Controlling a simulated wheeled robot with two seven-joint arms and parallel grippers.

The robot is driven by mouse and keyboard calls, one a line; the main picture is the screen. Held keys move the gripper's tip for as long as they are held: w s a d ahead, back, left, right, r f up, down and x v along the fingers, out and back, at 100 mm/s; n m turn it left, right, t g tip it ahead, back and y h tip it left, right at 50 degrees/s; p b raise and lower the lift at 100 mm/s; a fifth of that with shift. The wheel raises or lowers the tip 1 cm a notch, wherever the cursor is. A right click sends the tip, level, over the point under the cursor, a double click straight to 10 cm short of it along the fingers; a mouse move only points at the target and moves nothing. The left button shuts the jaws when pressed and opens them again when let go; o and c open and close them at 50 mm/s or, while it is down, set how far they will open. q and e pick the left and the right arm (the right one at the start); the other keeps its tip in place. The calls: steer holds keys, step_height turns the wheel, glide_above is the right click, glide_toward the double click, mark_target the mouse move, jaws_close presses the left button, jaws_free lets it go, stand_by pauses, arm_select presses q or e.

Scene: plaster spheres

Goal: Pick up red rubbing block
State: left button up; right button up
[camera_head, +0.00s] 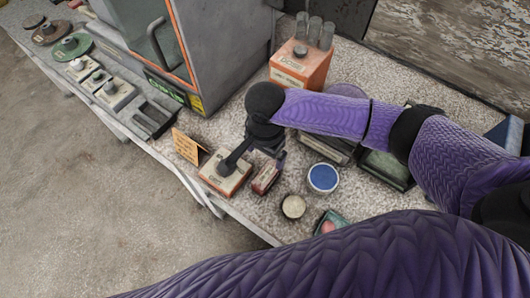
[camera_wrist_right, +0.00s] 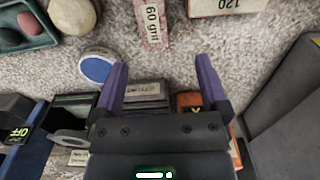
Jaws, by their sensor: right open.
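The red rubbing block (camera_head: 265,178), a small narrow block, lies on the speckled worktop in the head view. In the right wrist view the block (camera_wrist_right: 150,22) shows a pale face printed "60 grit" with reddish edges, partly cut off by the top of the picture. My right gripper (camera_wrist_right: 163,68) is open, with its two purple fingers apart and only worktop showing between their tips. The block lies beyond the fingertips, apart from them. In the head view my right gripper (camera_head: 272,155) hangs just behind the block, partly hidden by its wrist. My left gripper is not in view.
A "120" box (camera_wrist_right: 228,5) stands close beside the block. A blue-topped round pot (camera_head: 322,178), a cream round piece (camera_head: 293,206) and a green tray (camera_wrist_right: 12,40) are nearby. An orange card (camera_head: 186,146) and a grey cabinet (camera_head: 215,60) stand farther left and back.

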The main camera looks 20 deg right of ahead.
mark_target(266, 174)
steer(key=f+b, duration=0.1)
steer(key=f, duration=0.1)
steer(key=s+f, duration=0.1)
steer(key=f, duration=0.1)
steer(key=shift+f+b, duration=0.35)
steer(key=shift+f, duration=0.05)
step_height(266, 174, down, 4)
steer(key=shift+s+f+b, duration=0.1)
steer(key=shift+f+b, duration=0.05)
steer(key=shift+b, duration=0.8)
steer(key=shift+c, duration=0.3)
steer(key=c, duration=0.9)
steer(key=shift+c, duration=1.4)
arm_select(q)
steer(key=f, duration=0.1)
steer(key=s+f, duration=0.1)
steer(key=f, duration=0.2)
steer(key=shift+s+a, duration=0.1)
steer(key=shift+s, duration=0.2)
arm_select(e)
jaws_close()
